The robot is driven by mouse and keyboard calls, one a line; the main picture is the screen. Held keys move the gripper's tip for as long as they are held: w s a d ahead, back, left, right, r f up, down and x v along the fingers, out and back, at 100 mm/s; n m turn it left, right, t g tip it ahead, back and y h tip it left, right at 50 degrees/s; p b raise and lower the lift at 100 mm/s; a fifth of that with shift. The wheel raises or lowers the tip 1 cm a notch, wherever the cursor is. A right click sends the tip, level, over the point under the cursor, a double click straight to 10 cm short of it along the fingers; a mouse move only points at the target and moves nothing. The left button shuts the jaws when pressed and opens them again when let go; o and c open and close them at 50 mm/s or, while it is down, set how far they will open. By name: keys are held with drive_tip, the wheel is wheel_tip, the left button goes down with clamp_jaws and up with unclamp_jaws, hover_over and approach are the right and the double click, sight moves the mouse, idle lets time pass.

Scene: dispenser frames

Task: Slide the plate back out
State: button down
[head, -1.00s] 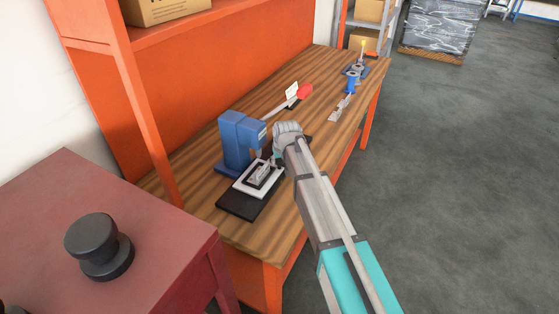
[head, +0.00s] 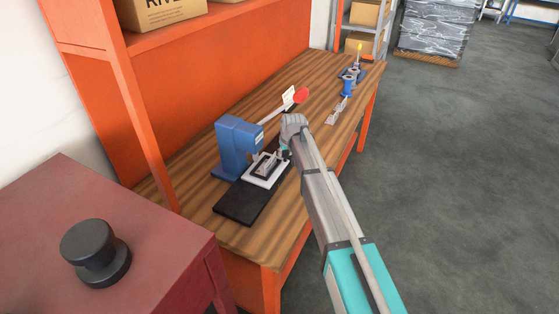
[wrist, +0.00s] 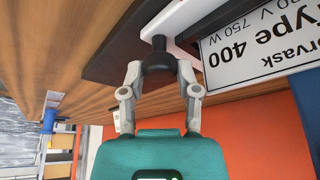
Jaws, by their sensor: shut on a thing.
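A white plate (head: 254,180) with a grey metal piece on it lies on a long black track (head: 238,205) beside the blue press (head: 236,150). In the head view my gripper (head: 285,149) is at the plate's far right end. In the wrist view my gripper (wrist: 158,66) is shut on a dark knob (wrist: 159,60), next to the edge of the white plate (wrist: 178,18). The near-left part of the track is bare. My gripper and arm hide part of the track's far end.
A lever with a red end (head: 301,95) extends beyond the press. Blue tools (head: 348,85) stand at the bench's far end. A maroon table (head: 165,235) with a black knob-shaped object (head: 95,252) is at the near left. An orange upright (head: 135,110) stands left of the press.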

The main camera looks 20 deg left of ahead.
drive_tip(key=w, duration=0.3)
drive_tip(key=w+d, duration=0.1)
drive_tip(key=w, duration=0.5)
drive_tip(key=shift+d, duration=0.15)
drive_tip(key=shift+w, duration=0.1)
drive_tip(key=c, duration=0.6)
unclamp_jaws()
drive_tip(key=shift+s+d, duration=0.25)
drive_tip(key=s+d+f+m+g+h, duration=0.1)
drive_tip(key=s+d+m, duration=0.1)
drive_tip(key=s+d, duration=0.8)
drive_tip(key=s+d+m+h, duration=0.1)
drive_tip(key=s+d, duration=0.5)
drive_tip(key=d, duration=0.8)
drive_tip(key=s+d+m+g, duration=0.1)
drive_tip(key=s+d, duration=0.4)
drive_tip(key=s, duration=0.2)
drive_tip(key=s+d+m, duration=0.1)
drive_tip(key=s+d, duration=0.5)
drive_tip(key=s+d+m+g, duration=0.1)
drive_tip(key=s+d+m, duration=0.1)
drive_tip(key=s+d, duration=0.4)
drive_tip(key=shift+s+f+g+h, duration=0.2)
drive_tip(key=shift+s+g+h, duration=0.1)
drive_tip(key=shift+s, duration=0.55)
